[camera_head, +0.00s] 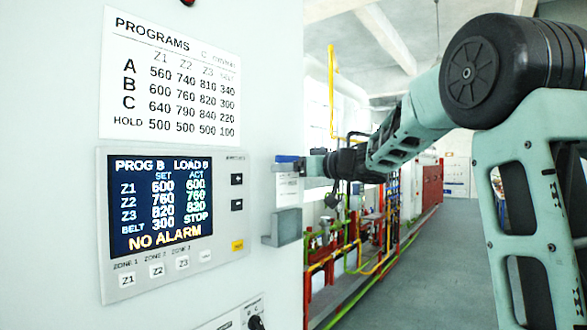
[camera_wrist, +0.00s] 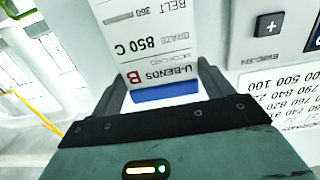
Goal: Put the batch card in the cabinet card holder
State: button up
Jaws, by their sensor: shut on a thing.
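The batch card (camera_wrist: 155,45) is white with a blue band along one edge. It reads "U-BENDS B", "BRAZE 850 C" and "BELT", upside down in the wrist view. My gripper (camera_wrist: 163,82) is shut on it, one dark finger at each side near the blue band. In the head view my gripper (camera_head: 306,167) reaches in from the right and holds the card (camera_head: 287,188) upright, blue band on top, beside the cabinet's edge. The grey card holder (camera_head: 285,228) on the cabinet is just below the card. Whether the card's lower edge touches it I cannot tell.
The white cabinet (camera_head: 240,50) fills the left of the head view, with a programs sheet (camera_head: 170,75) and a control panel (camera_head: 172,215) reading "NO ALARM". Pipes and red equipment (camera_head: 431,185) stand behind on the right, beside open grey floor (camera_head: 420,265).

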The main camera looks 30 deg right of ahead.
aim_at(289, 203)
jog(key=shift+f+b, duration=2.9)
jog(key=shift+f, duration=1.65)
jog(key=o, duration=0.9)
jog(key=shift+o, duration=0.2)
jog(key=shift+s, duration=0.1)
jog(key=b+v, duration=0.4)
jog(key=v, duration=1.3)
jog(key=shift+b, duration=0.3)
jog(key=shift+s, duration=0.15)
